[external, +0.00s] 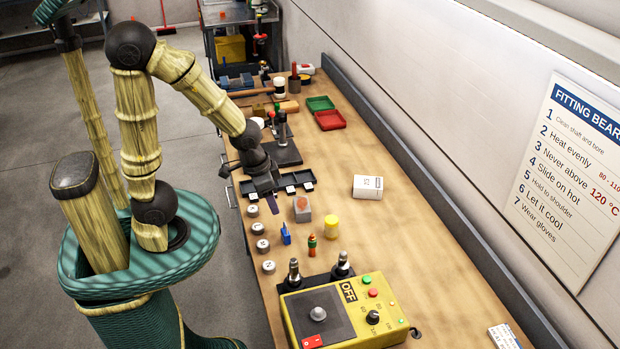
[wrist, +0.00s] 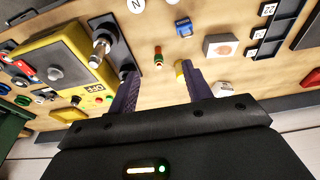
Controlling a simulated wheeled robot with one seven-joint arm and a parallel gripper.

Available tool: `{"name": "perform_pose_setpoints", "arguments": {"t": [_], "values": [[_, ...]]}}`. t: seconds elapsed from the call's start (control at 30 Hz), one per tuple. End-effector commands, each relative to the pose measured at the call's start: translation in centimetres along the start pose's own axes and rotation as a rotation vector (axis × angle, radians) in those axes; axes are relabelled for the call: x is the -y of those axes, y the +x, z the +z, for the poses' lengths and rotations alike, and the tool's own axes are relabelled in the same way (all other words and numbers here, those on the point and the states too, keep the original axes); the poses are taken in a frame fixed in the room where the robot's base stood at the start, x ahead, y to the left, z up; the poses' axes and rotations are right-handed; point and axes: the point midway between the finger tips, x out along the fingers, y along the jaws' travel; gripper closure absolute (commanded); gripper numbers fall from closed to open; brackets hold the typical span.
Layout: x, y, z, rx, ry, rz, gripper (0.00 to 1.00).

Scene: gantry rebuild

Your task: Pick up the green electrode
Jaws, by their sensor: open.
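A small upright piece in green with red and orange bands (external: 312,243) stands on the wooden bench; it looks like the green electrode. In the wrist view it (wrist: 158,57) shows just beyond the fingertips, roughly between them. My gripper (external: 268,203) is open and empty, above the bench's left edge, up and left of the piece in the external view. Its two dark purple fingers (wrist: 160,80) spread wide in the wrist view. The gripper and the piece are apart.
A yellow cylinder (external: 332,228), a blue piece (external: 286,234) and a grey block (external: 302,208) stand close by. Two dark upright posts (external: 342,264) and the yellow control box (external: 350,310) are nearer the camera. The bench's right side is mostly clear around a white box (external: 368,187).

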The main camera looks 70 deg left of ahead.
Motion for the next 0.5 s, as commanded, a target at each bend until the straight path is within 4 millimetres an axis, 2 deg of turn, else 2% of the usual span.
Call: {"name": "perform_pose_setpoints", "arguments": {"t": [0.27,0.37,0.5], "values": [[0.7,0.4,-0.2,-0.006,0.011,-0.013,0.51],[2.3,1.4,-0.8,-0.021,0.046,-0.042,0.51],[5.8,3.5,-1.9,-0.06,0.137,-0.086,0.51]]}}
